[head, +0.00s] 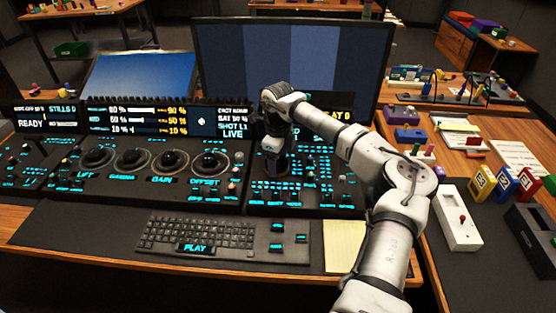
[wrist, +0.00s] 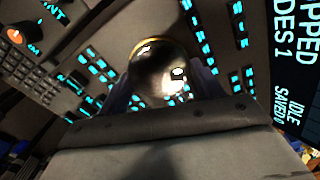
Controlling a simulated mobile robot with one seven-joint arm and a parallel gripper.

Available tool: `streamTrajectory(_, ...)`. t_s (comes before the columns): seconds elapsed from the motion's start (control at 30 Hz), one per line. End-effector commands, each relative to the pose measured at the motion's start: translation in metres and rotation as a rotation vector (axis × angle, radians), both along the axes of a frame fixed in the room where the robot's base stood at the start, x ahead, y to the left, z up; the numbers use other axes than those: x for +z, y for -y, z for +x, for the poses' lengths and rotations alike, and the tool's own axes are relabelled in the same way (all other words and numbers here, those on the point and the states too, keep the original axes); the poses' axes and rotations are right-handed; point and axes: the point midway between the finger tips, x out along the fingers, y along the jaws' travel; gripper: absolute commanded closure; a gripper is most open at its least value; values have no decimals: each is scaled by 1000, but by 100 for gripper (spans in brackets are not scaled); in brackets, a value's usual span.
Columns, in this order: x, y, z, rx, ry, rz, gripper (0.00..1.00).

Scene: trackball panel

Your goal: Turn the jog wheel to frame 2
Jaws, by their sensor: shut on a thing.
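A shiny, round, dark metallic knob with a brass-coloured rim (wrist: 160,65), which looks like the jog wheel, sits between my fingers in the wrist view. My gripper (wrist: 164,88) is shut on it, with a finger at either side. In the head view my gripper (head: 277,168) points down onto the right-hand button panel (head: 312,190). There the wheel is mostly hidden by my gripper. A small display (head: 338,113) behind my arm shows amber text, partly covered, seemingly ending in 0. The wrist view shows part of a display (wrist: 295,60) reading "IDLE".
Left of my gripper are several trackballs (head: 133,159) with ring dials. A keyboard (head: 195,235) and a yellow notepad (head: 343,246) lie in front. A large monitor (head: 290,60) stands behind. A white box with a red stick (head: 457,217) stands right of my arm.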

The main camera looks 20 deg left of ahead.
Motion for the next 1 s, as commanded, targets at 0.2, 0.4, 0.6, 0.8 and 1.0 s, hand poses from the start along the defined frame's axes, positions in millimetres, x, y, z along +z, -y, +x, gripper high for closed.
streamTrajectory(0.2,1,0,0,0,2,-1,57)
streamTrajectory(0.4,0,0,0,1,1,0,12)
streamTrajectory(0.6,0,0,0,1,1,0,12)
streamTrajectory(0.8,9,0,1,1,2,1,12)
streamTrajectory(1.0,47,0,1,1,6,0,12)
